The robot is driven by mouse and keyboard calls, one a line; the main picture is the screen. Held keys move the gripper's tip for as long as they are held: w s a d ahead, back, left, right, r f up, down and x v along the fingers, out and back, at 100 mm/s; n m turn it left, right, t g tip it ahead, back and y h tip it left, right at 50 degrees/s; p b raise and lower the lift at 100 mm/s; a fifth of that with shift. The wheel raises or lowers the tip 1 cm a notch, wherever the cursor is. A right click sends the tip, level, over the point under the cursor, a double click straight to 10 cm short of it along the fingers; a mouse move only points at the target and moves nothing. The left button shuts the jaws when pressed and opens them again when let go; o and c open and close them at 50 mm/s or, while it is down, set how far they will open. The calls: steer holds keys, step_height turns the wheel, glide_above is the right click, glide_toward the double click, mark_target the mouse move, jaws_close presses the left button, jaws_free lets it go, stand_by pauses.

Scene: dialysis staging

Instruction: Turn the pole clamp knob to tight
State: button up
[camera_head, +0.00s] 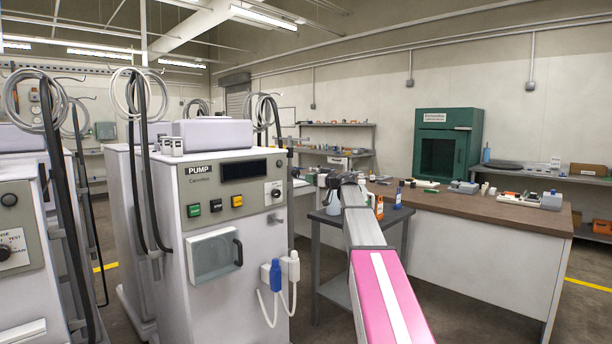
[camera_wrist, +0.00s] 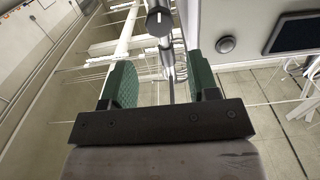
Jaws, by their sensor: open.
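In the wrist view, a dark cylindrical knob (camera_wrist: 158,20) with a white mark on its end shows at the top centre. The knob appears beyond the fingertips, and no contact shows. In the head view, the pole (camera_head: 290,190) stands at the right side of the pump machine (camera_head: 225,200). The far end of my arm is to the right of it; the knob is too small to make out there.
A dark cart (camera_head: 322,222) with bottles stands behind my arm. A long brown-topped counter (camera_head: 480,208) with small items is at the right. Blue and white connectors (camera_head: 275,276) hang from the pump front.

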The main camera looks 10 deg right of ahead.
mark_target(298, 174)
steer(key=x, duration=1)
steer(key=shift+w+a+r, duration=0.1)
steer(key=shift+w+a, duration=0.05)
steer(key=shift+w, duration=0.25)
steer(key=c, duration=0.6)
